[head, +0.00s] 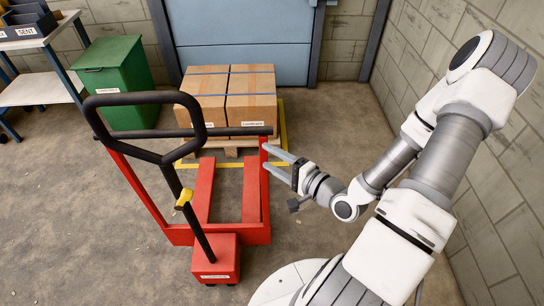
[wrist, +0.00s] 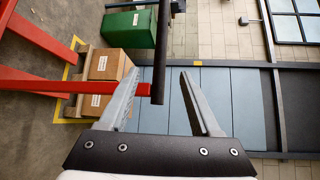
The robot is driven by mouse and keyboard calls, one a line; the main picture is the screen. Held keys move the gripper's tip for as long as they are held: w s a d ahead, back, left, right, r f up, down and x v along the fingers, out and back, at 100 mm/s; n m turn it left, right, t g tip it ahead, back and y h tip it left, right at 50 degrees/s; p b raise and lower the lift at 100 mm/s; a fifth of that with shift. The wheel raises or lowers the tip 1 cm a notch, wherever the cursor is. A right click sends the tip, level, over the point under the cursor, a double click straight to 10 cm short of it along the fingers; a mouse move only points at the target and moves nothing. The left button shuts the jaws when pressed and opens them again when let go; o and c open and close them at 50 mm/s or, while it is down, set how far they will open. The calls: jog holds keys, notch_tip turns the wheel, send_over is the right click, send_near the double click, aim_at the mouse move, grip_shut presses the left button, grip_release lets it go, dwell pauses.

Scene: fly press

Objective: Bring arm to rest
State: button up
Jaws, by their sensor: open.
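My white and grey arm (head: 452,150) reaches in from the right in the head view. My gripper (head: 268,158) is open, its two grey fingers pointing left beside the right end of the red pallet truck's (head: 251,190) frame. In the wrist view my gripper (wrist: 159,74) shows both fingers spread. A black bar (wrist: 160,45) of the truck appears between them, and I cannot tell how far beyond the fingertips it lies. I see nothing held.
The truck's black loop handle (head: 150,97) leans up at left. Cartons (head: 250,105) sit on a pallet behind the truck. A green bin (head: 115,80) and a shelf table (head: 40,90) stand at back left. A block wall (head: 480,190) is close on the right. Floor at left is clear.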

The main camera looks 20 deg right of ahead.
dwell(0.3)
jog(key=w+d+n+g+h, duration=0.2)
jog(key=d+n+g+h, duration=0.3)
jog(key=n, duration=0.2)
notch_tip(320, 180, up, 10)
jog(key=s+d+n+g+h, duration=0.2)
jog(key=n+h, duration=0.1)
jog(key=h, duration=0.1)
jog(key=s+a+r+n+g, duration=0.1)
jog(key=s+a+r+n, duration=0.1)
jog(key=s+a+r, duration=0.3)
jog(key=s+a+r+n+y, duration=0.1)
jog(key=s+a+r, duration=0.4)
jog(key=s, duration=0.5)
notch_tip(320, 180, up, 3)
jog(key=shift+s+a+f+n+g, duration=0.1)
jog(key=shift+s+a+n+g, duration=0.15)
jog(key=shift+s+n+g, duration=0.2)
jog(key=shift+w, duration=0.1)
jog(key=shift+c, duration=0.2)
